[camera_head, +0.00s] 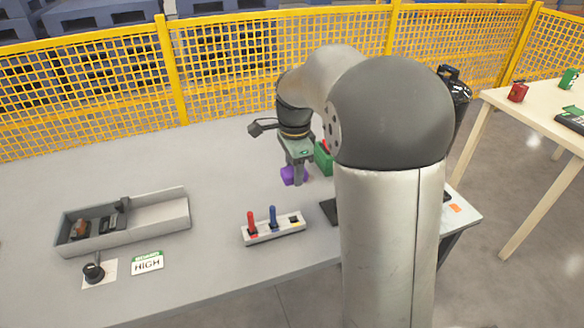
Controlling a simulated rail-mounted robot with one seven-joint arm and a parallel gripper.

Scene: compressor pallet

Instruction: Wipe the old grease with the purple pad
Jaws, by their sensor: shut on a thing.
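My gripper (297,174) points down over the middle of the grey table (225,170). It is shut on the purple pad (290,176), which shows at the fingertips. The pad is at or just above the table top; I cannot tell whether it touches. No old grease can be made out; my arm hides part of the table to the right.
A green box (323,158) stands right behind the gripper. A white holder (274,230) with red and blue handles is in front. A grey tray (160,218), black knob (94,271) and "HIGH" sign (147,263) are left. A yellow fence (90,100) runs behind.

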